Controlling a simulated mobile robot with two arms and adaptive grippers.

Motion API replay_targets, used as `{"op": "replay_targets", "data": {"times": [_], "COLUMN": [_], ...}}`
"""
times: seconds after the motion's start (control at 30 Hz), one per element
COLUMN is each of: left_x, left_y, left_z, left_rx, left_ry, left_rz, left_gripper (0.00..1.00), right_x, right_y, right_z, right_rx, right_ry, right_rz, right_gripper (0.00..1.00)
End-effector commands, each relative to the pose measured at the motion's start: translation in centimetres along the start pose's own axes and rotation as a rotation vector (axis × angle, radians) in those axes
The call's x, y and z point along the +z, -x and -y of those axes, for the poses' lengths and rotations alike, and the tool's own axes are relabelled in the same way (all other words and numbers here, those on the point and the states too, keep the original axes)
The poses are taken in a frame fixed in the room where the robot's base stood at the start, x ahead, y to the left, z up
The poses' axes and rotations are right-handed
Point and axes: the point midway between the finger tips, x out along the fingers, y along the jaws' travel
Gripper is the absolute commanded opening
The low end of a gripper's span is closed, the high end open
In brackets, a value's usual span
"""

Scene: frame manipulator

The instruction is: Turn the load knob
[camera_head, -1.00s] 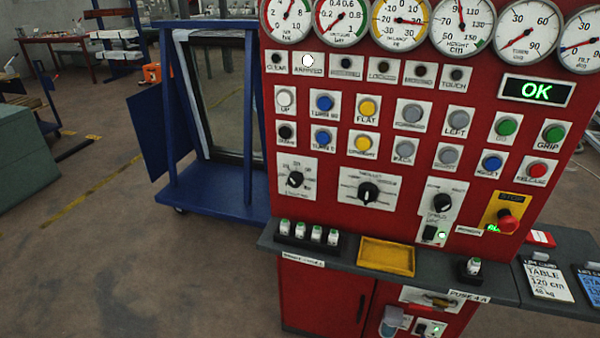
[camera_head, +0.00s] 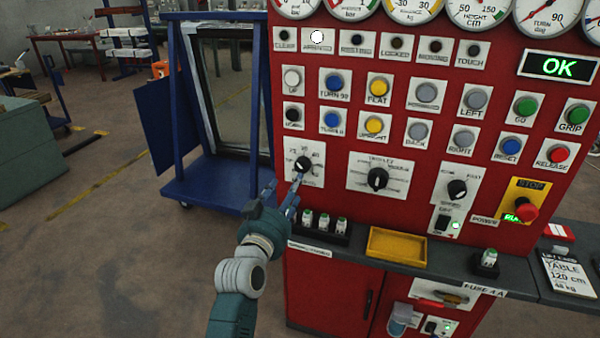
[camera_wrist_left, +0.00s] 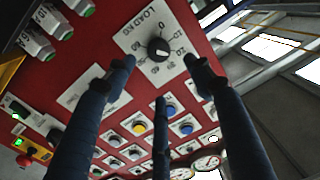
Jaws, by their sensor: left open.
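The load knob (camera_head: 303,164) is a round black knob on a white plate at the lower left of the red panel. In the left wrist view the load knob (camera_wrist_left: 158,49) sits on a plate lettered LOAD KG, with a number scale around it. A short white mark shows on the knob; its exact setting is too small to read. My left gripper (camera_head: 284,187) is open and empty, just in front of and below the knob. In the left wrist view the fingers of the gripper (camera_wrist_left: 160,68) are spread, with the knob between and beyond their tips. My right gripper is not in view.
Another black knob (camera_head: 377,178) is to the right, with several buttons above. A ledge below holds fuses (camera_head: 341,227) and a yellow tray (camera_head: 397,246). A red stop button (camera_head: 525,208) is at the right. A blue cart (camera_head: 215,182) stands left of the panel.

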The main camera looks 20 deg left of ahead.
Motion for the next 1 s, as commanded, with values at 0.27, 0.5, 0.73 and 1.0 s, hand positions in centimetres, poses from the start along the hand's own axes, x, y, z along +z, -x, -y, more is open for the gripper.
{"op": "replay_targets", "data": {"times": [0.27,0.5,0.73,1.0], "left_x": [-0.2,0.0,0.1,0.1], "left_y": [-4.3,-8.3,-10.2,-10.5], "left_z": [-0.1,0.0,0.0,0.0], "left_rx": [0.001,0.001,0.001,0.0], "left_ry": [0.002,0.002,0.0,0.0], "left_rz": [0.0,0.002,0.002,0.002], "left_gripper": [0.53,0.53,0.53,0.53], "right_x": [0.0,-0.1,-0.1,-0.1], "right_y": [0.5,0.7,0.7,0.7], "right_z": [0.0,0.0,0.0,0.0], "right_rx": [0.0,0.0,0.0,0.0], "right_ry": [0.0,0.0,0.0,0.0], "right_rz": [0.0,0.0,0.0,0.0], "right_gripper": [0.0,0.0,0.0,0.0]}}
